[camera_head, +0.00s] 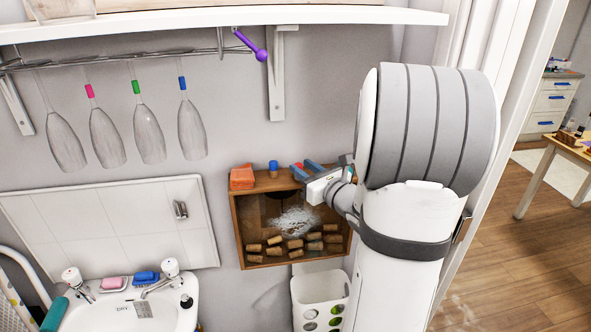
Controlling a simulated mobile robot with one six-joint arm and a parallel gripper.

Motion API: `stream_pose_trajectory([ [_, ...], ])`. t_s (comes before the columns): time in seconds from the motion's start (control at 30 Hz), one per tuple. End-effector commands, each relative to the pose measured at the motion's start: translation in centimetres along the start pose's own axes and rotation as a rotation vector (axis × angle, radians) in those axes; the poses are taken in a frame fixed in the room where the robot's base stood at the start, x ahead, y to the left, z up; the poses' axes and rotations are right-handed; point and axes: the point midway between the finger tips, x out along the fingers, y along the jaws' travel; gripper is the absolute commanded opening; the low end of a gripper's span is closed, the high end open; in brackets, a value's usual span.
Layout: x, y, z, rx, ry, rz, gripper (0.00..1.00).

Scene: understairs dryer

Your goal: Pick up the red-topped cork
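A wooden wall box (238,232) hangs below the glass rack, with several corks lying in its lower part. A small red top (298,166), apparently the red-topped cork, shows at the box's upper edge; its lower part is hidden. A blue-topped cork (273,169) stands on the box's top to the left of my gripper.
An orange-red block (242,177) sits on the box's top left corner. Stemmed glasses (149,134) hang from a rack under the white shelf (180,22). A sink (130,308) is at lower left, and a white basket (318,296) stands below the box.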

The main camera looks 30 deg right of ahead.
Motion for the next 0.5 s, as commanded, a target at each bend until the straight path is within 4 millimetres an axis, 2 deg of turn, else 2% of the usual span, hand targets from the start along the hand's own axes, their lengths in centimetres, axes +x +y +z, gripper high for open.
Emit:
stream_pose_trajectory([
  [0.2,3.2,0.3,0.2,0.000,0.003,0.004,0.30],
  [0.3,4.2,0.3,0.1,-0.001,0.002,0.003,0.30],
  [0.5,4.5,0.2,0.0,-0.001,0.001,0.000,0.30],
])
